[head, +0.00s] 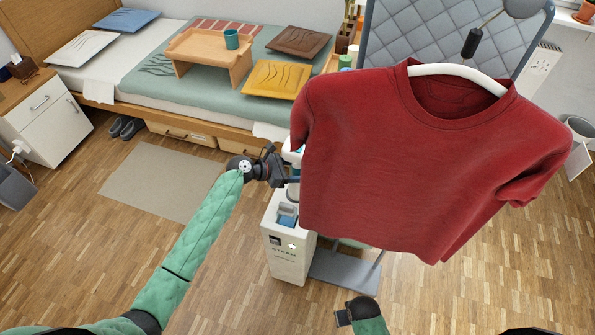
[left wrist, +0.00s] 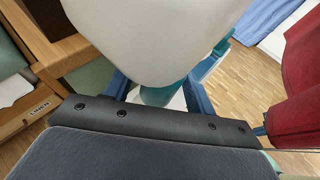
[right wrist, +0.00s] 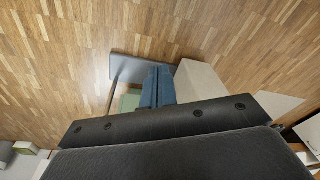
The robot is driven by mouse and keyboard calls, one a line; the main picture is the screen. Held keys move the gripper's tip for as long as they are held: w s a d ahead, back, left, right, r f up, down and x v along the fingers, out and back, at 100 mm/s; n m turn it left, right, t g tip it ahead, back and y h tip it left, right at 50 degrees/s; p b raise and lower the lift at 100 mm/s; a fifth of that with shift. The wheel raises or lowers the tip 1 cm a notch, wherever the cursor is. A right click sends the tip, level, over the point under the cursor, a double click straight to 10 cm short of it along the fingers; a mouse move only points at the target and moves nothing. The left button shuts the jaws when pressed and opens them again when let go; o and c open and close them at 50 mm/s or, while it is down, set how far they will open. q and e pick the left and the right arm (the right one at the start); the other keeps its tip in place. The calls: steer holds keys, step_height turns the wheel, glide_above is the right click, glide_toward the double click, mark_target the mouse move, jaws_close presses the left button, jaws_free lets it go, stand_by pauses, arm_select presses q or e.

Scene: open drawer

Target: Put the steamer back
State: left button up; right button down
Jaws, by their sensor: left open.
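The garment steamer's white base (head: 287,250) stands on the floor, marked STEAM. Its white and teal steamer head (head: 292,150) is up beside the red shirt, partly hidden by the shirt and my gripper. My left gripper (head: 283,170) is open at the head. In the left wrist view the large white head (left wrist: 155,40) lies between the spread blue fingers; I cannot tell whether they touch it. My right gripper (right wrist: 157,85) is low over the floor, its blue fingers together with nothing seen between them.
A red shirt (head: 420,165) hangs on a white hanger (head: 455,70) before a grey quilted board (head: 435,40). A grey foot plate (head: 340,272) lies beside the base. The bed with a wooden tray table (head: 205,50) is behind.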

arm_select(q)
steer(key=b+v, duration=0.2)
steer(key=v, duration=0.9)
steer(key=shift+a, duration=0.3)
arm_select(e)
step_height(320, 180, up, 10)
steer(key=w, duration=0.1)
steer(key=shift+w+a, duration=0.15)
steer(key=shift+a, duration=0.25)
arm_select(q)
steer(key=shift+s+r, duration=0.1)
